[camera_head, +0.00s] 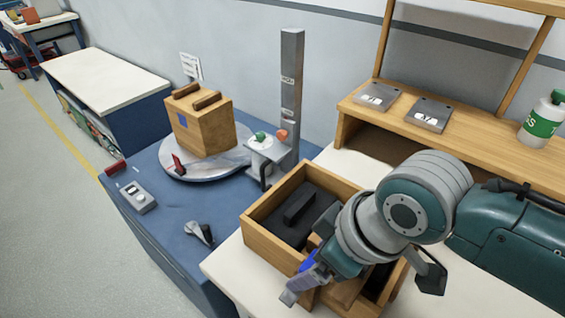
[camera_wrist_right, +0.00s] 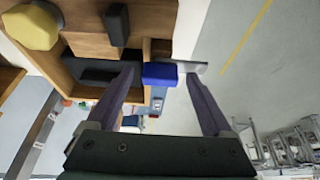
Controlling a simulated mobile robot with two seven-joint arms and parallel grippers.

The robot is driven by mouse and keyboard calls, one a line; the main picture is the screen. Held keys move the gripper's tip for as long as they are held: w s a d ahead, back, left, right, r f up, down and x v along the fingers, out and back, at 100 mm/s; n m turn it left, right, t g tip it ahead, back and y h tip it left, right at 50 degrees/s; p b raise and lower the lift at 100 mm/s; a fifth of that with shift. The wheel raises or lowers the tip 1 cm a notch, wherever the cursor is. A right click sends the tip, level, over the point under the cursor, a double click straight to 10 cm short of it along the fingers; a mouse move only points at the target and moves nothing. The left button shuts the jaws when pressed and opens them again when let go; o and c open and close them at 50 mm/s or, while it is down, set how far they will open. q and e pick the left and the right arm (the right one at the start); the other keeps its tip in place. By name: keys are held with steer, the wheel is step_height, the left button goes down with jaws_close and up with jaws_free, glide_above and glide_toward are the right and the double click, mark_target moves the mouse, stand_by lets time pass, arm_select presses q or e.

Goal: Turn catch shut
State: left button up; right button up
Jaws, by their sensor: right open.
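A small blue piece (camera_head: 308,260), which may be the catch, shows at the near end of the open wooden box (camera_head: 263,246). In the right wrist view the blue piece (camera_wrist_right: 160,74) appears between the two fingers, at the box's edge; I cannot tell whether they touch it. My right gripper (camera_head: 302,283) is open and reaches down over the box's near end, and its spread fingers show in the wrist view (camera_wrist_right: 161,84). Its wrist hides part of the box. My left gripper is out of view.
A blue bench (camera_head: 160,215) to the left carries a round turntable (camera_head: 215,168) with a wooden block (camera_head: 200,125), a red-tipped stand and a grey post (camera_head: 291,85). A wooden shelf (camera_head: 465,125) with two grey plates and a green-labelled bottle (camera_head: 541,122) stands behind my arm.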

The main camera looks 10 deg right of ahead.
jaws_close()
stand_by(0.6)
